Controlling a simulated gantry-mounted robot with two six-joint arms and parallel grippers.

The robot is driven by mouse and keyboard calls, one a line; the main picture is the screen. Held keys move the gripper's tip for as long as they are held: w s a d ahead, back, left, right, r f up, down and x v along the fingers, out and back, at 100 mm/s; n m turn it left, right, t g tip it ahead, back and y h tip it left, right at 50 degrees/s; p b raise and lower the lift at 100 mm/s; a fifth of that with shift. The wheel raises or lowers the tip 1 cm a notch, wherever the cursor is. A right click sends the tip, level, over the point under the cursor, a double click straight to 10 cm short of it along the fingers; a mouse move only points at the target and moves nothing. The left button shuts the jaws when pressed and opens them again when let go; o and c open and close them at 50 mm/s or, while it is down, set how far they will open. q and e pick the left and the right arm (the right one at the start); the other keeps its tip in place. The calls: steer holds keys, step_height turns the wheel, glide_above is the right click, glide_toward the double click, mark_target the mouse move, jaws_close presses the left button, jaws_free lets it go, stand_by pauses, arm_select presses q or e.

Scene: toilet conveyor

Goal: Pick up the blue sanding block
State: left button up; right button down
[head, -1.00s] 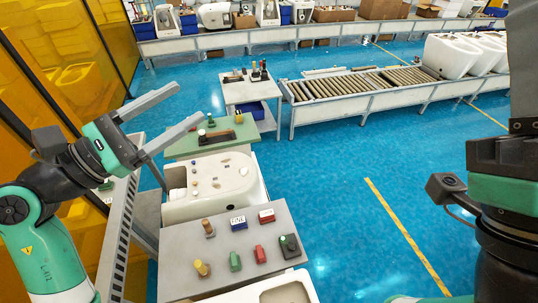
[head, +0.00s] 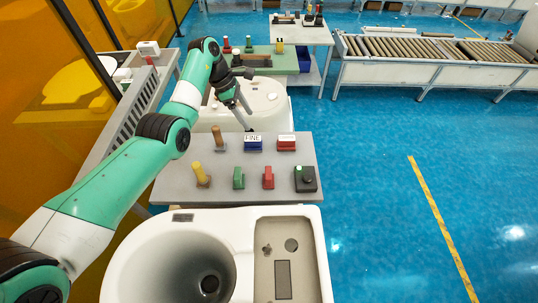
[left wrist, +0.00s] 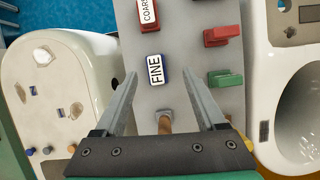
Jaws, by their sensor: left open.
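The blue sanding block (head: 253,146) has a white top marked FINE and sits near the back edge of the grey tabletop (head: 225,160). My left gripper (head: 249,119) is open and empty. Its fingers point down toward the back of the tabletop, just behind and above the block; the exact height gap is hard to tell. My right gripper is out of view.
A red block (head: 286,143) marked COARSE stands right of the blue one. A wooden-handled tool (head: 218,138), a yellow-handled tool (head: 201,175), a green piece (head: 238,178), a red piece (head: 268,178) and a black item (head: 305,180) share the tabletop. A white toilet (head: 240,225) stands in front.

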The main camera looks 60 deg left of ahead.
mark_target(252, 138)
arm_select(q)
steer(key=shift+n, duration=0.4)
steer(key=f+b, duration=0.1)
steer(key=f, duration=0.1)
steer(key=a+f+b, duration=0.1)
steer(key=f, duration=0.2)
steer(key=a+f+b, duration=0.1)
steer(key=f+b, duration=0.1)
steer(key=shift+s+f, duration=0.15)
steer(key=shift+f, duration=0.1)
steer(key=shift+d+f, duration=0.15)
steer(key=shift+f, duration=0.1)
steer(key=b+x, duration=0.2)
steer(key=x, duration=0.3)
steer(key=shift+d+b, duration=0.3)
steer(key=shift+b, duration=0.1)
steer(key=shift+w, duration=0.25)
steer(key=shift+c, duration=0.4)
jaws_close()
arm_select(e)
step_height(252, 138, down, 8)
